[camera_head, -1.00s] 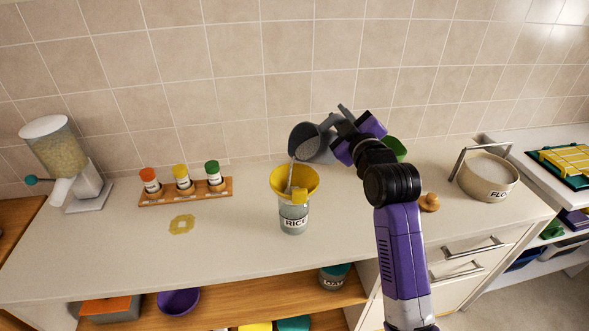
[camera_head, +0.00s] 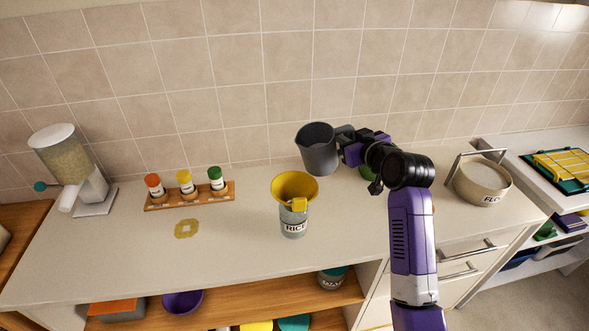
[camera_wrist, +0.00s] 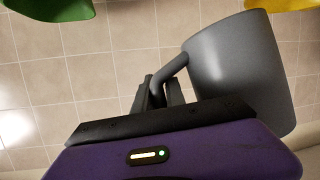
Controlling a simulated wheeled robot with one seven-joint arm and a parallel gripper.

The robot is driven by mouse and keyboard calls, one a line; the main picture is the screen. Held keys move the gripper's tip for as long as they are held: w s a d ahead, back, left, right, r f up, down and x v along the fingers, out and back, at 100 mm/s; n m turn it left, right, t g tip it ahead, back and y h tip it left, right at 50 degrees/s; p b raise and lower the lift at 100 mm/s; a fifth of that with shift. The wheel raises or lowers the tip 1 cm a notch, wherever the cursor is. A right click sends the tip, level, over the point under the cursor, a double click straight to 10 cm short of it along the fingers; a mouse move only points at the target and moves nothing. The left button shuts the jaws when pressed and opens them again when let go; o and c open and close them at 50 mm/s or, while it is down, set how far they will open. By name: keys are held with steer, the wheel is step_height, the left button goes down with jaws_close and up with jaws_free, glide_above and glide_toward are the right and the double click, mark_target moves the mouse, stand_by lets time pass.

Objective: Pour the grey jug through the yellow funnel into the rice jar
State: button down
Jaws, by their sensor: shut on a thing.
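The grey jug (camera_head: 320,152) is held nearly upright above the counter, behind and to the right of the funnel. My gripper (camera_head: 347,145) is shut on its handle; the wrist view also shows the grey jug (camera_wrist: 236,62) with its handle between my gripper's fingers (camera_wrist: 160,92). The yellow funnel (camera_head: 295,187) sits in the mouth of the rice jar (camera_head: 293,222), which stands upright on the counter. The jug's inside looks dark, and I cannot tell whether anything is left in it. The jar's fill level is unclear.
A wooden rack (camera_head: 190,196) with three capped jars stands to the left. A grain dispenser (camera_head: 70,168) is at far left and a flour pot (camera_head: 482,180) at right. A green object (camera_head: 366,173) is partly hidden behind my arm.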

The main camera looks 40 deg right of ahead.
steer(key=shift+s+d+r+m+y+p, duration=0.1)
steer(key=shift+d+r+m+y+p, duration=0.15)
steer(key=shift+m+y+p, duration=0.2)
steer(key=shift+d+r+m+y+p, duration=0.2)
steer(key=shift+r+m+y, duration=0.15)
steer(key=shift+m, duration=0.2)
steer(key=shift+a, duration=0.1)
stand_by(0.3)
